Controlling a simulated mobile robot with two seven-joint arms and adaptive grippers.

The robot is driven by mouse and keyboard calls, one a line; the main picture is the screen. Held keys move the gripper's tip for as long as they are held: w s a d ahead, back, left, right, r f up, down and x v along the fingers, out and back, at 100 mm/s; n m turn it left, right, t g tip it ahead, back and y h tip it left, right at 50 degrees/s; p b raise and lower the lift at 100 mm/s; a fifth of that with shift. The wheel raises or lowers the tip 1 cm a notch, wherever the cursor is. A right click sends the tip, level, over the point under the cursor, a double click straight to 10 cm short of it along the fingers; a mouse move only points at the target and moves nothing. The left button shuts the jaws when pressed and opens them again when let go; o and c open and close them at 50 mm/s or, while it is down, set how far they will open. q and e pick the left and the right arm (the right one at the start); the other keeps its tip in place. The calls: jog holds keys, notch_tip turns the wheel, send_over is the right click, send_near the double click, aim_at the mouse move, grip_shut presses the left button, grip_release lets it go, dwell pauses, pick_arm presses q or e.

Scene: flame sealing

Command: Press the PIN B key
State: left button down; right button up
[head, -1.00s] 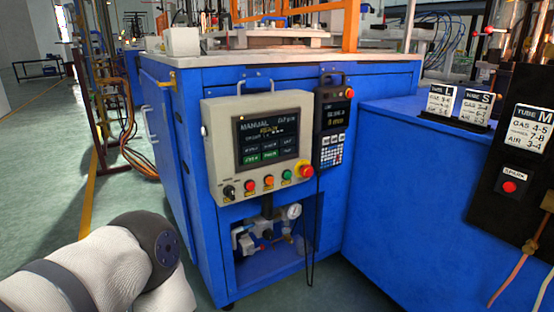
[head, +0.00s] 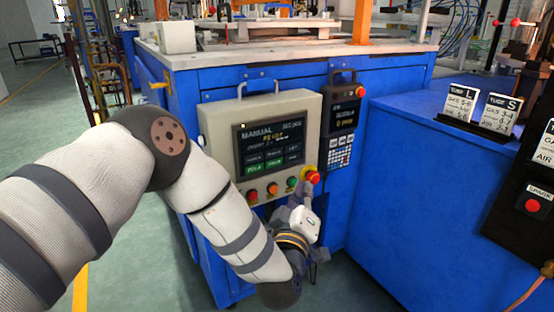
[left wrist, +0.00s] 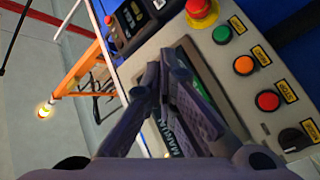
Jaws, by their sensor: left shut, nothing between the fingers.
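The beige control panel (head: 215,130) hangs on the blue cabinet, with a dark touchscreen (head: 268,143) headed MANUAL. The screen has a grid of small keys; two in its bottom row are green (head: 273,163). Their labels are too small to read surely, so I cannot tell which is PIN B. My left gripper (head: 304,188) is in front of the panel's lower right, by the red emergency knob (head: 313,178). In the left wrist view the shut gripper (left wrist: 163,62) covers much of the screen (left wrist: 198,70). Contact with the screen does not show. My right gripper is not in view.
Below the screen are red (head: 272,188), orange and green buttons; the wrist view shows them too (left wrist: 267,100). A handheld pendant (head: 341,125) hangs right of the panel. A blue bench (head: 410,180) stands at the right. Green floor is open at the left.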

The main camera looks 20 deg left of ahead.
aim_at(274, 162)
pick_arm(q)
jog(key=shift+s, duration=0.1)
jog(key=shift+w+a+b, duration=0.45)
jog(key=shift+w+a, duration=0.45)
jog(key=shift+a, duration=0.25)
jog(key=shift+w+a+b, duration=0.5)
jog(key=shift+w+a, duration=0.45)
jog(key=shift+a, duration=0.25)
jog(key=shift+w+a+b, duration=0.45)
jog(key=shift+w+a, duration=0.45)
jog(key=shift+a, duration=0.25)
jog(key=shift+w+a, duration=0.25)
jog(key=shift+a, duration=0.05)
